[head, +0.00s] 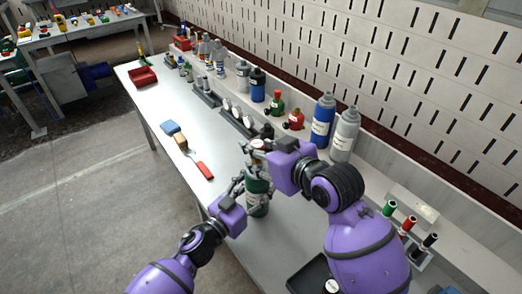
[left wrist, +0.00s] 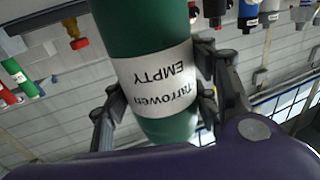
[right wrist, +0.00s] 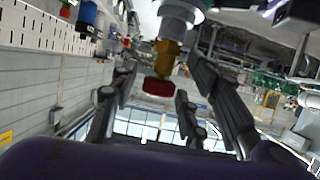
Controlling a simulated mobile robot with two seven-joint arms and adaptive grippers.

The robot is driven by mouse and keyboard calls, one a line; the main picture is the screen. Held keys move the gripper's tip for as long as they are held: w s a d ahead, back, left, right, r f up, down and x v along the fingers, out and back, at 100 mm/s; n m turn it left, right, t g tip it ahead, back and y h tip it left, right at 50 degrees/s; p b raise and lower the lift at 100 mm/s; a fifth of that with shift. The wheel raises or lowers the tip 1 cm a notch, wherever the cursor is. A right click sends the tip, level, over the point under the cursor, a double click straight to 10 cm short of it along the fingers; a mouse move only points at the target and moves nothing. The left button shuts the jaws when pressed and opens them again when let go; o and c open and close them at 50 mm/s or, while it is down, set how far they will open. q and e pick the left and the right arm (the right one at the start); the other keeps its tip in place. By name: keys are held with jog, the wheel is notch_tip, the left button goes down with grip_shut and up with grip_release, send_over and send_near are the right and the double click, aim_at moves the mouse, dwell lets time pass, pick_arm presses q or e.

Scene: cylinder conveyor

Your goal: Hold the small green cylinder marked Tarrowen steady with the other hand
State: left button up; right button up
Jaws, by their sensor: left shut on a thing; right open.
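The small green cylinder (head: 258,184) stands upright over the front part of the bench. In the left wrist view its white label (left wrist: 155,82) reads Tarrowen EMPTY, upside down. My left gripper (head: 243,184) is shut on its body from the left, with fingers on both sides of the label. My right gripper (head: 258,148) is at the cylinder's top. In the right wrist view it is open, its fingers either side of a brass valve (right wrist: 165,57) with a red knob (right wrist: 158,88). I cannot tell whether they touch it, or whether the cylinder's base rests on the bench.
A blue bottle (head: 322,120) and a grey bottle (head: 345,134) stand behind my right gripper. Smaller green (head: 276,104) and red (head: 295,120) containers are nearby. A black tray (head: 305,277) lies at the front. A red-handled tool (head: 204,170) lies left on the otherwise fairly clear bench.

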jog(key=shift+w+d+n+g+y, duration=0.15)
jog(key=shift+n+g+y, duration=0.25)
jog(key=shift+n, duration=0.2)
jog(key=n+g+y, duration=0.3)
jog(key=shift+w+d+n, duration=0.15)
jog(key=shift+w+n, duration=0.1)
jog(key=shift+n, duration=0.05)
jog(key=shift+n+g+y, duration=0.5)
jog(key=shift+n+g, duration=0.1)
jog(key=shift+g, duration=0.1)
jog(key=n+g, duration=0.1)
jog(key=n+g+y, duration=0.1)
jog(key=n+g, duration=0.1)
jog(key=shift+w, duration=0.35)
jog(key=n+g, duration=0.2)
jog(key=shift+w+g, duration=0.1)
jog(key=shift+g, duration=0.3)
jog(key=shift+n+g, duration=0.5)
jog(key=shift+g, duration=0.1)
